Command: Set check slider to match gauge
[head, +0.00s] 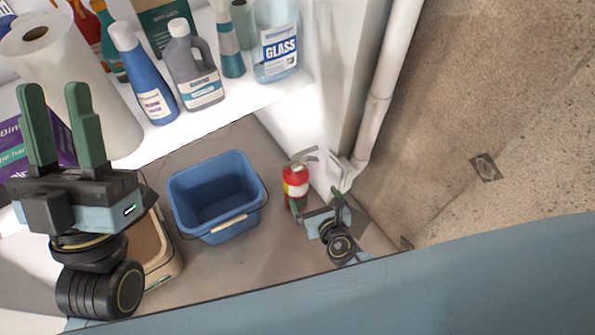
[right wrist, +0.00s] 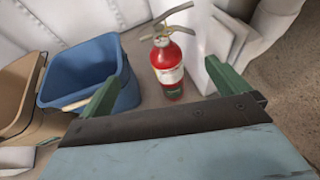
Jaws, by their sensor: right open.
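No check slider or gauge panel shows in either view. My left gripper (head: 57,95) is at the left of the head view, its two green fingers pointing up and apart with nothing between them. My right gripper (head: 318,202) is low in the head view, beside a red fire extinguisher. It is open, and its spread green fingers also show in the right wrist view (right wrist: 160,75). The extinguisher shows beyond the gap between those fingers; I see no contact.
The fire extinguisher (head: 296,182) stands on the floor by a white wall and pipe (head: 375,110). A blue bucket (head: 217,190) stands left of it, with a tan bin (head: 160,250) further left. A white shelf (head: 215,118) holds bottles and a paper roll.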

